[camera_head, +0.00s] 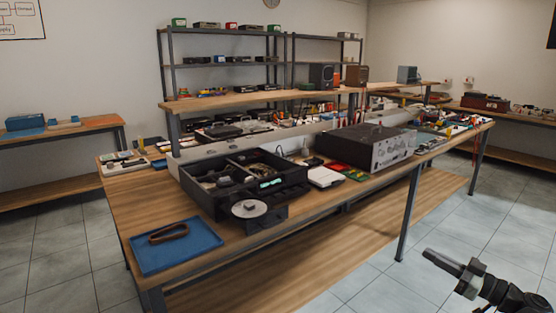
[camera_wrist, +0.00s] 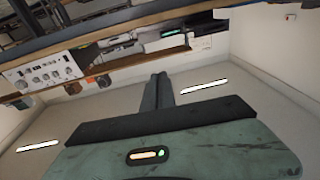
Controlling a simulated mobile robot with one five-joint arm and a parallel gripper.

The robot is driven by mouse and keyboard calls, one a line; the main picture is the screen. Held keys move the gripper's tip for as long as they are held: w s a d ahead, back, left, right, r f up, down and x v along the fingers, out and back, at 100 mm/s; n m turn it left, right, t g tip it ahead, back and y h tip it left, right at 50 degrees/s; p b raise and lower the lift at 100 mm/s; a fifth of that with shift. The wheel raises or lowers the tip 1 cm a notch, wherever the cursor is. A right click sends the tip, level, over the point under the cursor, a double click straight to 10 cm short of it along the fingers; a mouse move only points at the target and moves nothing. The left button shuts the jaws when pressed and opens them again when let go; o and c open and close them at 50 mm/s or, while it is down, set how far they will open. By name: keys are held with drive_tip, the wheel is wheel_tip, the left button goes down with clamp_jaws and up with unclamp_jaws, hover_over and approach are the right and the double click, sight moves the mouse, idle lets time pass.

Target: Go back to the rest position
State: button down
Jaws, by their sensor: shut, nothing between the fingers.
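My gripper (camera_head: 432,256) is at the lower right in the head view, at the end of my dark arm. It is held out in front of the right part of the workbench and points to the left. Its fingers look closed, with nothing held. In the wrist view, the dark closed fingers of my gripper (camera_wrist: 160,78) rise from a green-grey body with small orange and green lights. Nothing lies between them. The rest of my arm is cut off by the frame's lower right corner.
A long wooden workbench (camera_head: 135,205) crosses the middle, with a blue tray (camera_head: 195,250), an open black case (camera_head: 215,195) and a grey device (camera_head: 392,150). Tiled floor (camera_head: 355,285) is clear before it. The wrist view is upside down, with a knobbed instrument (camera_wrist: 45,72) at left.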

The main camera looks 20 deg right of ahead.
drive_tip(key=w+a+f+n+g+y, duration=0.25)
drive_tip(key=w+a, duration=0.25)
drive_tip(key=a, duration=0.4)
drive_tip(key=w+a+f+n+g+y, duration=0.1)
drive_tip(key=w+a+g, duration=0.2)
drive_tip(key=w+a, duration=0.45)
drive_tip(key=w+a+f+n+g+y, duration=0.1)
drive_tip(key=w+a+n+g+y, duration=0.15)
drive_tip(key=a, duration=0.85)
drive_tip(key=w+a+f+g, duration=0.2)
drive_tip(key=a+f+g, duration=0.25)
drive_tip(key=a, duration=0.75)
drive_tip(key=s+a+f+g+h, duration=0.4)
drive_tip(key=a+f+g+h, duration=0.15)
drive_tip(key=a+f, duration=0.75)
drive_tip(key=d+f+m+h, duration=0.5)
drive_tip(key=d+m+h, duration=0.4)
drive_tip(key=d+m, duration=0.15)
wheel_tip(320, 180, up, 27)
drive_tip(key=p, duration=2.6)
drive_tip(key=shift+s+a+t+p, duration=0.3)
drive_tip(key=shift+s+a+p, duration=0.05)
drive_tip(key=shift+s+a, duration=0.1)
